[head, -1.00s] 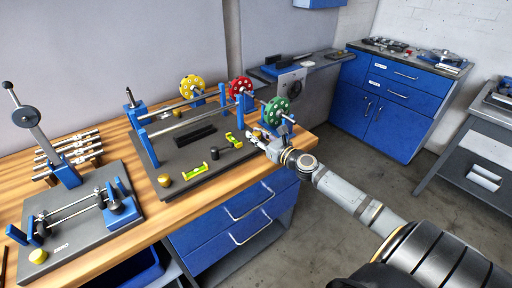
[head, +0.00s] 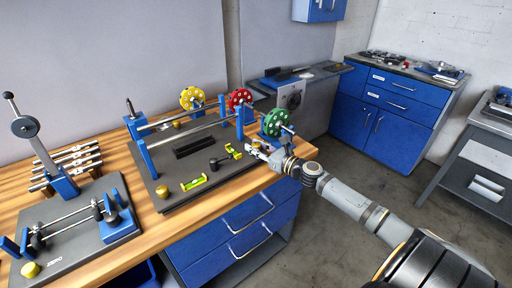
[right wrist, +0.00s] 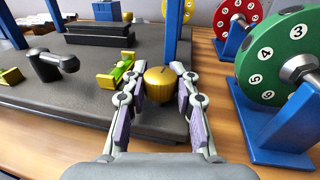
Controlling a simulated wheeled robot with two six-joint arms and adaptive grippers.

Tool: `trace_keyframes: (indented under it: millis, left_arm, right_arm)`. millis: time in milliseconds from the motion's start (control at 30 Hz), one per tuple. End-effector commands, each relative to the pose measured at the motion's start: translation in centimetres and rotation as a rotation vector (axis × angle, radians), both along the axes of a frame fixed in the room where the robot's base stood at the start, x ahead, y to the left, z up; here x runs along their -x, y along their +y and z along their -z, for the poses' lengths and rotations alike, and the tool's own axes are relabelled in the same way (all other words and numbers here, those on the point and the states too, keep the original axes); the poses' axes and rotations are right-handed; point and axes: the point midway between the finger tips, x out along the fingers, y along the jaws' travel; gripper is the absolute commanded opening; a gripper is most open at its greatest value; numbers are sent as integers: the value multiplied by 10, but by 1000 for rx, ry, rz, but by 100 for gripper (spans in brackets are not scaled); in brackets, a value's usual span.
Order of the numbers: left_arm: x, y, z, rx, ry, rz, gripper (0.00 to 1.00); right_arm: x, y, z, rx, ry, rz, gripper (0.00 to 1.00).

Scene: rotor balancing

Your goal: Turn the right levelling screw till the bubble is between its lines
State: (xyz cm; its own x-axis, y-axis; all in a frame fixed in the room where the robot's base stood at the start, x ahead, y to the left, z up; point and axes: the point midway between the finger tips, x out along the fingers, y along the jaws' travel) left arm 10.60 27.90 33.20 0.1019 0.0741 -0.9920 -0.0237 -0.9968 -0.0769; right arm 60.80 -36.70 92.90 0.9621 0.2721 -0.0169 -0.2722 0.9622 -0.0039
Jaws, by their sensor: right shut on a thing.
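The right levelling screw (right wrist: 159,84) is a brass knob at the near right corner of the dark base plate (head: 225,176). My right gripper (right wrist: 158,88) has its fingers on either side of the knob and is shut on it; it also shows in the head view (head: 257,150). A yellow-green level vial (right wrist: 120,72) lies left of the knob, and also shows in the head view (head: 233,151). A second vial (head: 194,183) lies near the plate's front edge. Their bubbles are too small to make out. My left gripper is out of view.
Another brass screw (head: 162,192) is at the plate's front left corner. A black part (right wrist: 52,64) stands between the vials. Green (right wrist: 283,55) and red (head: 239,98) numbered discs on blue stands are close to my right gripper. A second fixture (head: 85,238) stands left.

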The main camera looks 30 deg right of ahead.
Motion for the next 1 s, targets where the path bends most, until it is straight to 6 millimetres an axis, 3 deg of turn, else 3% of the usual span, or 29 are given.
trace_keyframes:
  millis: [433, 467, 633, 1000]
  left_arm:
    - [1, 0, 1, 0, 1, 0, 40]
    - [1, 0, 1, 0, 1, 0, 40]
    - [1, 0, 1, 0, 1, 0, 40]
    - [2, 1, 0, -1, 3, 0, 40]
  right_arm:
    - [2, 1, 5, -2, 8, -5, 0]
    - [2, 1, 5, -2, 8, -5, 29]
    - [1, 1, 4, -2, 6, -3, 52]
    - [0, 0, -6, 2, 1, -2, 52]
